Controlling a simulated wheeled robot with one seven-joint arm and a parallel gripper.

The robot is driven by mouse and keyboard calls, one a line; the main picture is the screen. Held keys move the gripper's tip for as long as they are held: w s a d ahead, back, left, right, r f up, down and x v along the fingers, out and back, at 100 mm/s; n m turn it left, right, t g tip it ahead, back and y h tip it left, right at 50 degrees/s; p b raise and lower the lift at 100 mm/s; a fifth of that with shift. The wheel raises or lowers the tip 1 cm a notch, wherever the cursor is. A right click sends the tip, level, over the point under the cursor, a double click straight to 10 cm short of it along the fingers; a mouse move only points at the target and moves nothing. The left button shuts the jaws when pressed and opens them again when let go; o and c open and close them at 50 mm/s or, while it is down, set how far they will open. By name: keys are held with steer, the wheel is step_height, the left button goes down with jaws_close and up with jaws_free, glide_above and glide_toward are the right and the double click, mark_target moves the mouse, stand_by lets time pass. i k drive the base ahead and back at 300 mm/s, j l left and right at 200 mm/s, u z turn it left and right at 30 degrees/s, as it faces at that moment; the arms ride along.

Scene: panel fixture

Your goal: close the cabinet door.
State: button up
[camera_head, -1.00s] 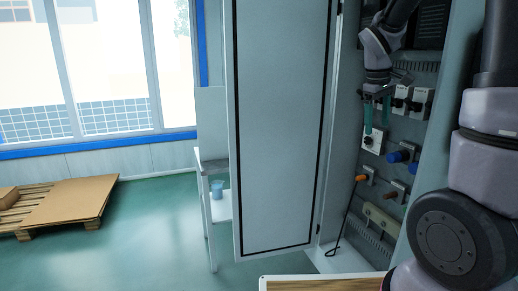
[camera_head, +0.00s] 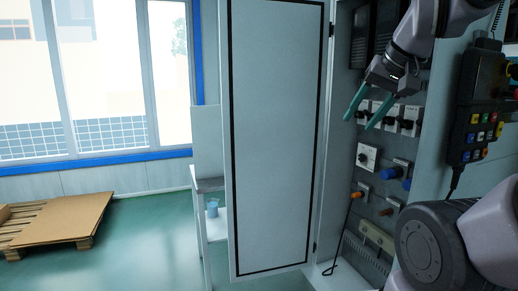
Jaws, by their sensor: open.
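The cabinet door (camera_head: 275,140) is a tall pale grey panel with a black seal around its inner face. It stands wide open, hinged at its right side to the cabinet (camera_head: 335,190). My gripper (camera_head: 357,120) has two green fingers spread apart and empty. It is in front of the cabinet's inner panel, right of the door and apart from it, near a row of white switches (camera_head: 408,119).
Inside the cabinet are a blue knob (camera_head: 390,172), an orange-tipped lever (camera_head: 358,195) and a black hooked rod (camera_head: 340,240). A control pendant (camera_head: 480,110) hangs at right. A small white stand (camera_head: 213,225) is behind the door; a pallet (camera_head: 50,222) lies at far left.

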mark_target(274, 54)
steer(key=i+j+u, duration=0.15)
steer(key=u, duration=1.25)
steer(key=i, duration=2.05)
steer(key=i+j, duration=0.1)
steer(key=i, duration=0.55)
steer(key=i+z, duration=0.1)
steer(key=i, duration=0.5)
steer(key=i+j+z, duration=0.1)
steer(key=i, duration=0.55)
steer(key=i+j+z, duration=0.15)
steer(key=z, duration=3.85)
steer(key=j+z, duration=0.2)
steer(key=k+l, duration=0.05)
